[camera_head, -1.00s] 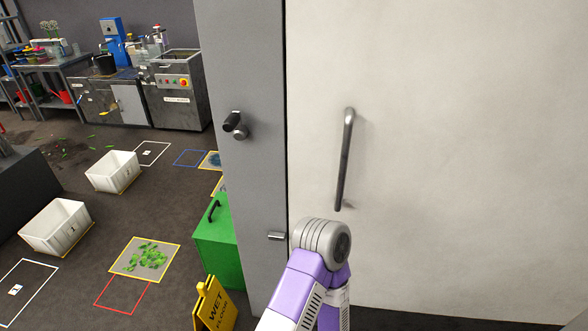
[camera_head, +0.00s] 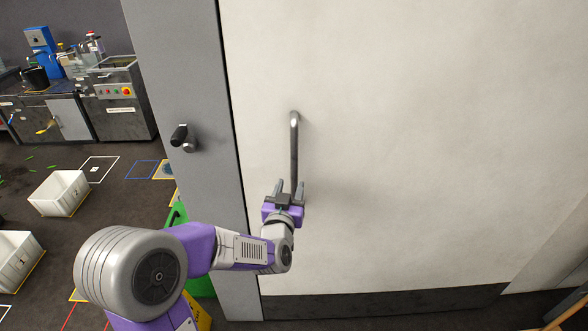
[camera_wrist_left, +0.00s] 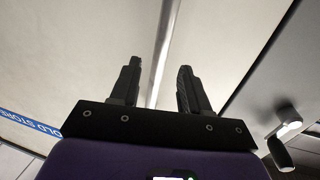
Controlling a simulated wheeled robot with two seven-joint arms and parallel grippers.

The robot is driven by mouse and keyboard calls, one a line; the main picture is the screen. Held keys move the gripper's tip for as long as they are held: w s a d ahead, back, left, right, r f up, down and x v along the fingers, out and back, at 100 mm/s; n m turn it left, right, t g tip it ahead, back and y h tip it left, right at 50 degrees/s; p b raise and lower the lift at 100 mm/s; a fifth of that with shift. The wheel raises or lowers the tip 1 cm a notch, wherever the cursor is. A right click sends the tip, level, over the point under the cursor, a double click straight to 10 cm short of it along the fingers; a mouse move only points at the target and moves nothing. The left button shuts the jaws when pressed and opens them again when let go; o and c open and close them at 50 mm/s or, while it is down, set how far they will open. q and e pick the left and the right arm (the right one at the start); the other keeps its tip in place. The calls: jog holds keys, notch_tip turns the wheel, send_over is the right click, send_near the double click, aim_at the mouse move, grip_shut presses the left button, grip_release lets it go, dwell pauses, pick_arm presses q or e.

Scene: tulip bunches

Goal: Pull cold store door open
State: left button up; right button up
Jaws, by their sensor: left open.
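The cold store door (camera_head: 400,150) is a large pale panel and looks closed against the grey frame (camera_head: 185,100). Its vertical metal bar handle (camera_head: 294,145) is near the door's left edge. My left gripper (camera_head: 290,186) is open at the lower end of the handle, with a finger on each side of the bar in the head view. In the left wrist view the handle (camera_wrist_left: 162,55) runs between the two open fingers (camera_wrist_left: 156,78). I cannot tell whether the fingers touch it. My right gripper is not in view.
A dark latch knob (camera_head: 181,136) sticks out of the grey frame. A green box (camera_head: 203,287) stands below it, partly hidden by my left arm. White crates (camera_head: 58,192) stand on the floor at left, and a steel machine (camera_head: 120,95) is behind.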

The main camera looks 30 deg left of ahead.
aim_at(294, 173)
pick_arm(q)
jog(key=shift+w+a+r, duration=0.2)
jog(key=shift+w, duration=0.1)
jog(key=x, duration=0.6)
jog(key=shift+w+a+f, duration=0.1)
jog(key=shift+w, duration=0.3)
grip_shut()
